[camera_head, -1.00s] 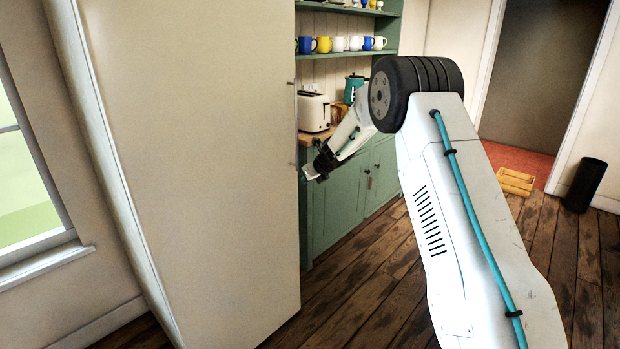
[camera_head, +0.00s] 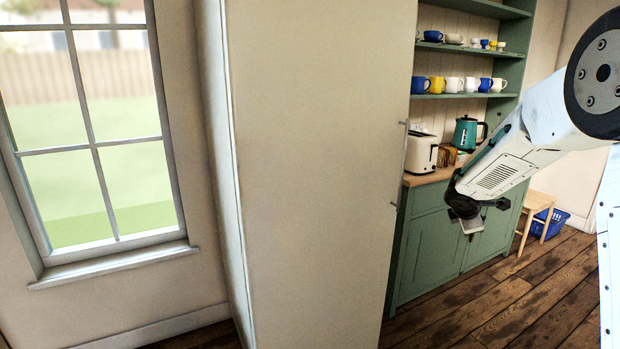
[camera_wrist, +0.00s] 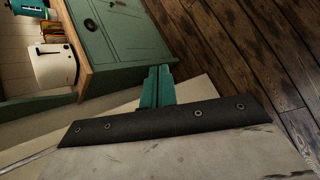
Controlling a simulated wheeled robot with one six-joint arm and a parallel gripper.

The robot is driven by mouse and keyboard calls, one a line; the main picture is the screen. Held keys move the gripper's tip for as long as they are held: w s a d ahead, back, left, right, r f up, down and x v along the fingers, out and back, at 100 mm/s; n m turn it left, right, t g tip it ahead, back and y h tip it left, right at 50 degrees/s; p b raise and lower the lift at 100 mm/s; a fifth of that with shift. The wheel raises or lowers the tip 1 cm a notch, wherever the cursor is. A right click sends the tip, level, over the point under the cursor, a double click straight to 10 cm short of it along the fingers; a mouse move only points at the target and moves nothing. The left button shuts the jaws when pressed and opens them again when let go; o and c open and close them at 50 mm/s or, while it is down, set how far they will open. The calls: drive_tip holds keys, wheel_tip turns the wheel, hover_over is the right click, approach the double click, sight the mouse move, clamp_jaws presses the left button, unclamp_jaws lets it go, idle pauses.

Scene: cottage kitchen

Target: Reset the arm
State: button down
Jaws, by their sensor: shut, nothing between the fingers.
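My gripper (camera_head: 470,224) hangs at the end of my arm on the right side of the head view, pointing down in front of the green cabinet (camera_head: 430,255). In the wrist view its teal fingers (camera_wrist: 157,86) are together with nothing between them. The tall cream fridge (camera_head: 310,180) stands to the left of my gripper, with a slim vertical handle (camera_head: 402,160) on its right edge. My gripper looks apart from the handle. My arm is bent, and its upper part leaves the head view at the right.
A toaster (camera_head: 421,153) and a teal kettle (camera_head: 466,133) stand on the worktop behind my arm. Cups line the shelves above. A chair (camera_head: 538,207) and a blue basket (camera_head: 552,222) are at the far right. The wooden floor (camera_head: 520,300) in front is clear.

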drive_tip(key=s+a+r+m+g+y, duration=0.2)
drive_tip(key=s+a+m, duration=0.3)
drive_tip(key=s, duration=1.1)
drive_tip(key=s+a+r+m+g+y, duration=0.1)
drive_tip(key=s+a+r+m, duration=0.3)
drive_tip(key=s, duration=1.1)
drive_tip(key=s+a+r+m+g+y, duration=0.2)
drive_tip(key=s+a+m, duration=0.5)
drive_tip(key=s, duration=0.9)
drive_tip(key=shift+s+a+r+m+g+y, duration=0.3)
drive_tip(key=shift+a+r+m, duration=0.1)
drive_tip(key=shift+a+r, duration=0.4)
